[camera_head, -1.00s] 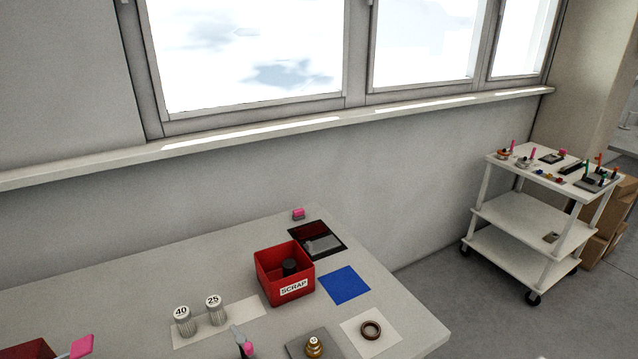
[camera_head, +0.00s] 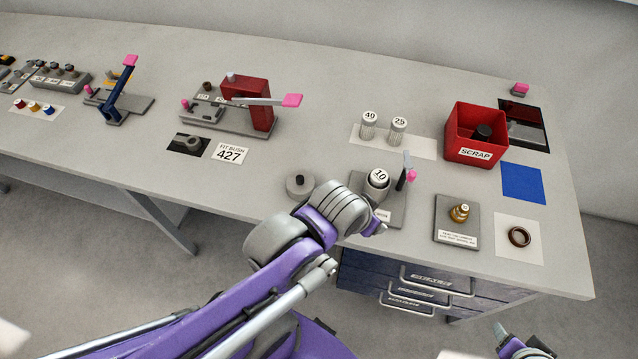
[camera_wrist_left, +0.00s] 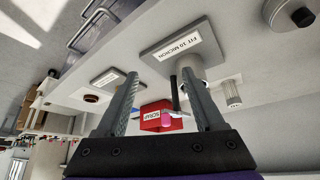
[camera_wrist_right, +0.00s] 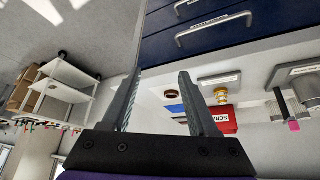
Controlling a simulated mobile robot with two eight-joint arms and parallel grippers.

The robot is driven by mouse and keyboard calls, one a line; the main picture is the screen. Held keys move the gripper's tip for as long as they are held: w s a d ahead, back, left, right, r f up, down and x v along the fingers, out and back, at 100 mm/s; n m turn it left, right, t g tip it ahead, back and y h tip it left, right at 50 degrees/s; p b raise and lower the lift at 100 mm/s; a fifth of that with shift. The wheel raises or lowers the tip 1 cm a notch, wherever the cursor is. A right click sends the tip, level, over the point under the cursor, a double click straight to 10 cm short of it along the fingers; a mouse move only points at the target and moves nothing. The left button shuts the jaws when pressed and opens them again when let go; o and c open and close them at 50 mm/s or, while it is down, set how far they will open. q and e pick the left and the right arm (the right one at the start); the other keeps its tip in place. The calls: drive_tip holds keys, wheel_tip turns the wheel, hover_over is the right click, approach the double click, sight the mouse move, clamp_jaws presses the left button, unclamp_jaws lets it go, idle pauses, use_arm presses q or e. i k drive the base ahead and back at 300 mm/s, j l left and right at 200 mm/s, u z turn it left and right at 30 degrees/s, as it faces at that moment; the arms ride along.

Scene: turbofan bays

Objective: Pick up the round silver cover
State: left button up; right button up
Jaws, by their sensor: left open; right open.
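The round silver cover (camera_head: 301,186), a flat grey disc with a dark knob, lies on the bench left of the small filter stand. In the left wrist view it shows at the top right corner (camera_wrist_left: 283,14), outside the fingers. My left gripper (camera_wrist_left: 159,75) is open and empty, pointing toward the stand labelled "FIT 10 MICRON" (camera_wrist_left: 180,42). My right gripper (camera_wrist_right: 160,75) is open and empty, low in front of the bench's right end; only part of the right arm shows in the head view.
A canister marked 10 (camera_head: 377,181) sits on the stand beside a pink-tipped lever (camera_head: 407,172). Canisters 40 and 25, a red scrap bin (camera_head: 475,138), a brass fitting (camera_head: 459,212) and a brown ring (camera_head: 519,237) stand rightward.

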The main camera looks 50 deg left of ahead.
sight(300, 185)
drive_tip(key=j+u, duration=0.15)
drive_tip(key=u, duration=0.25)
drive_tip(key=j+u, duration=0.1)
drive_tip(key=u, duration=0.25)
drive_tip(key=j+u, duration=0.15)
drive_tip(key=u, duration=0.25)
drive_tip(key=i+j+u, duration=0.1)
drive_tip(key=u, duration=0.3)
drive_tip(key=j+z, duration=0.3)
drive_tip(key=j, duration=0.25)
drive_tip(key=j+z, duration=0.25)
drive_tip(key=j, duration=0.35)
drive_tip(key=i, duration=0.05)
